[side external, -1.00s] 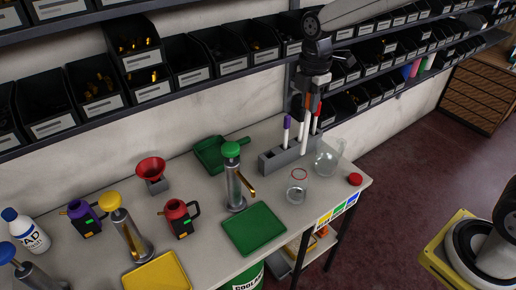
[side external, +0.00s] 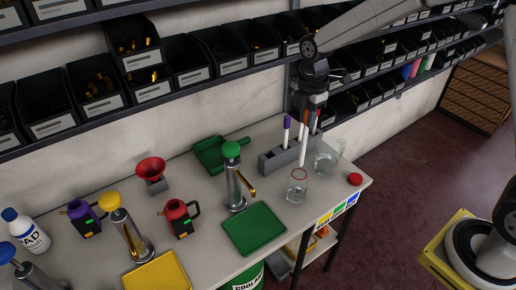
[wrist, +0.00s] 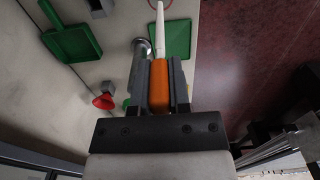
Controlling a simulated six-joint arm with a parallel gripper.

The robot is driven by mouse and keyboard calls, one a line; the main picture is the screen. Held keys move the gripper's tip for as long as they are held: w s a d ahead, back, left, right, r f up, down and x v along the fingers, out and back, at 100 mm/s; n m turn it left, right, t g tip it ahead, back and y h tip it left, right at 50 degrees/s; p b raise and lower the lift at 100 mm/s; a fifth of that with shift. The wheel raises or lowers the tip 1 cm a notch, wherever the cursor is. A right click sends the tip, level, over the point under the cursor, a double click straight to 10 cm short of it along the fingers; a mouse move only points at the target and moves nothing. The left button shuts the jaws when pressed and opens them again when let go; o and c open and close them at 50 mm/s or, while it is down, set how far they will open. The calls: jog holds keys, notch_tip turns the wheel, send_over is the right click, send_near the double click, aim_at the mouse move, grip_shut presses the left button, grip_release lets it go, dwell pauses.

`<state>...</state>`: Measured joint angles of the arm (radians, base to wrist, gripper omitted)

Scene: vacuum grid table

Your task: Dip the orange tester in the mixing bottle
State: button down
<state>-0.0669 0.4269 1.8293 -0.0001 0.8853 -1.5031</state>
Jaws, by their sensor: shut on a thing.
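My gripper (side external: 309,112) is shut on the orange tester. In the wrist view my gripper (wrist: 160,78) has the orange handle (wrist: 159,88) between its fingers, with the white tip pointing away. In the side view the tester's white shaft (side external: 303,146) hangs almost upright. Its lower end is close above the red-rimmed opening of a clear glass jar (side external: 297,189), which seems to be the mixing bottle. I cannot tell whether the tip is inside the rim. Part of the red rim (wrist: 184,5) shows at the top of the wrist view.
A grey holder (side external: 282,160) with a purple-topped tester (side external: 287,124) and a red one stands behind the jar. A glass flask (side external: 328,160) and a red cap (side external: 355,179) are to the right. A green tray (side external: 254,229) and green-topped pump (side external: 233,175) are left.

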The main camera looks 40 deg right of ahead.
aim_at(301, 166)
jog(key=shift+f, duration=6.6)
jog(key=shift+r, duration=0.1)
jog(key=shift+r, duration=7.9)
